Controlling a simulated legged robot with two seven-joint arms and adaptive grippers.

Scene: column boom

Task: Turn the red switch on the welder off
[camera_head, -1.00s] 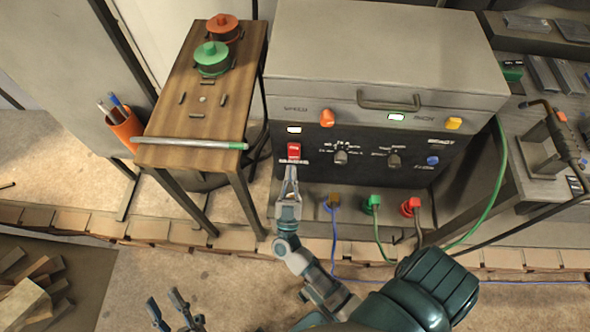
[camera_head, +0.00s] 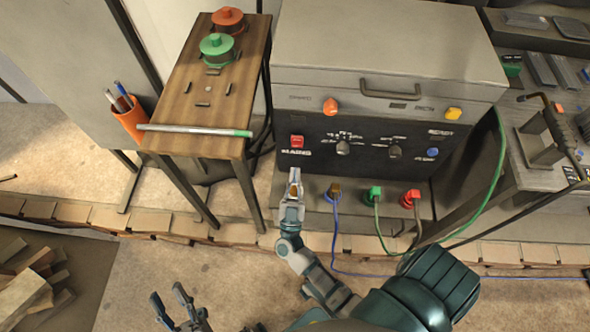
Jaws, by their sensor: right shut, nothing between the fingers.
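The welder (camera_head: 385,50) is a grey box with a dark front panel. The red switch (camera_head: 297,141) sits at the upper left of that panel; its red part looks small, and the indicator windows above the panel are dark. My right gripper (camera_head: 296,171) is shut and empty, its fingertips a little below the switch and apart from it. My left gripper (camera_head: 170,300) is open and empty, low over the floor at the bottom left, far from the welder.
A wooden side table (camera_head: 190,105) with green and orange round pieces and a rod stands left of the welder. Coloured plugs (camera_head: 375,195) with cables sit at the welder's base, right of my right gripper. A workbench (camera_head: 540,190) stands at the right.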

